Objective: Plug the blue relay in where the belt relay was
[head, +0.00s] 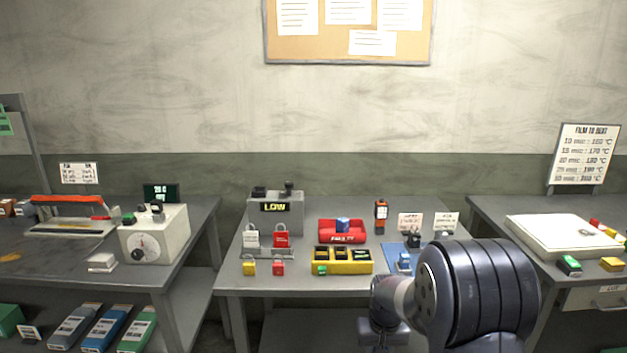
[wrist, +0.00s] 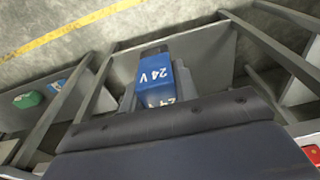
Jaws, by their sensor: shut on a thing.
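The blue relay (wrist: 155,75), a blue block with white "24 V" lettering and a dark end, is between the jaws of my gripper (wrist: 158,88) in the wrist view. My gripper is shut on it, clear of any socket in that view. In the head view my arm covers the front right of the middle table, and the jaws and held relay cannot be made out. Another blue block (head: 342,225) lies in the red tray (head: 355,239) marked "FAULTY". The socket where the belt relay was cannot be identified with certainty.
A yellow holder (head: 342,268) with dark compartments stands on the middle table (head: 300,290). A grey box reading "LOW" (head: 275,214), padlocks (head: 282,238) and an orange-black device (head: 381,213) stand behind or beside it. A small blue item (head: 404,261) sits on a blue mat (head: 392,251).

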